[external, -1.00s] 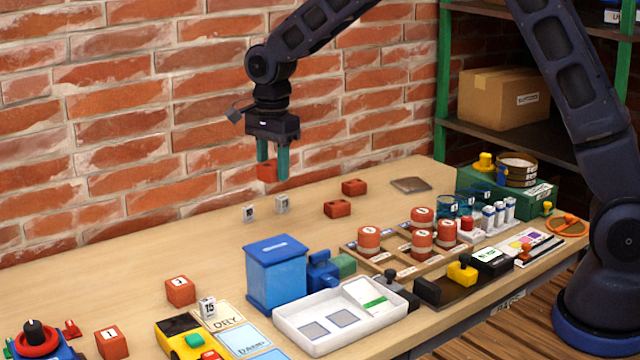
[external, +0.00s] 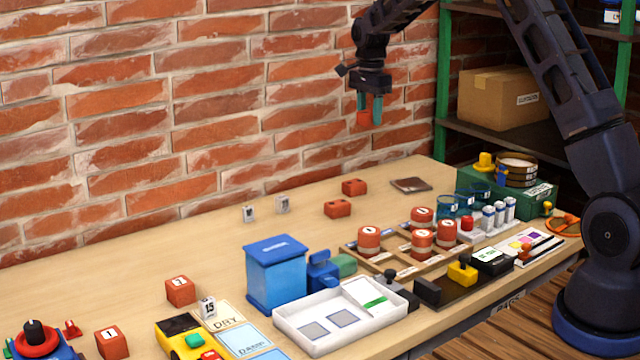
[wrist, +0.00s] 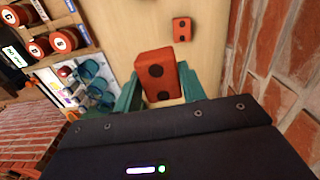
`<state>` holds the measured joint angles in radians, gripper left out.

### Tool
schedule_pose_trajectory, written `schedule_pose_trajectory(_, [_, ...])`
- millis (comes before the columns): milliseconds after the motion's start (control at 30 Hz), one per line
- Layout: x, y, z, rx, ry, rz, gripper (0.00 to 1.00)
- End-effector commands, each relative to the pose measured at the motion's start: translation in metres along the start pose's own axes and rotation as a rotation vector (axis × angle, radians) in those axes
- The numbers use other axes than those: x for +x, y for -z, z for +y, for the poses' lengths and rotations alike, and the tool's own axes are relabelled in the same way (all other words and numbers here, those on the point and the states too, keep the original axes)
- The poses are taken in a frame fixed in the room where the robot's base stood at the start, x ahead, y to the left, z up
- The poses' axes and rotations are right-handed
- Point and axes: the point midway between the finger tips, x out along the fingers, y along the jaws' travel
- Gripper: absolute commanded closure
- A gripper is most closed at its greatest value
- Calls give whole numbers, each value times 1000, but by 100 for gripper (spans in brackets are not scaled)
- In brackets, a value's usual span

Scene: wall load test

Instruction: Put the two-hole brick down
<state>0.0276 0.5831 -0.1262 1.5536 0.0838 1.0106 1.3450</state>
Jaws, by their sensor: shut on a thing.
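My gripper (external: 369,110) is shut on a red two-hole brick (external: 364,119) and holds it in the air in front of the brick wall, well above the table. In the wrist view the held brick (wrist: 160,76) sits between the two teal fingers, with two dark holes facing the camera. Another red two-hole brick (wrist: 182,29) lies on the table below it in the wrist view. In the external view two red bricks, one nearer (external: 338,208) and one farther (external: 354,187), lie on the table below and left of my gripper.
A dark flat plate (external: 410,185) lies near the table's back edge. A wooden rack (external: 392,257) with red weights, a green case (external: 510,192) and a blue box (external: 276,273) stand nearby. The brick wall (wrist: 285,70) is close beside my gripper. The table's back left is mostly clear.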

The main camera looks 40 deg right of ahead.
Motion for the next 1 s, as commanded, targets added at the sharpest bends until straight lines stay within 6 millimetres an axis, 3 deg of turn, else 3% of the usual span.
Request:
schedule_pose_trajectory(33, [0,25,0,13,1,1,86])
schedule_pose_trajectory(200, [-2,93,3,33,1,1,86])
schedule_pose_trajectory(400, [-2,144,10,46,0,1,86])
schedule_pose_trajectory(567, [1,160,12,49,-1,1,86])
schedule_pose_trajectory(667, [13,162,13,49,-1,1,86])
schedule_pose_trajectory(1000, [86,161,13,50,-2,1,86])
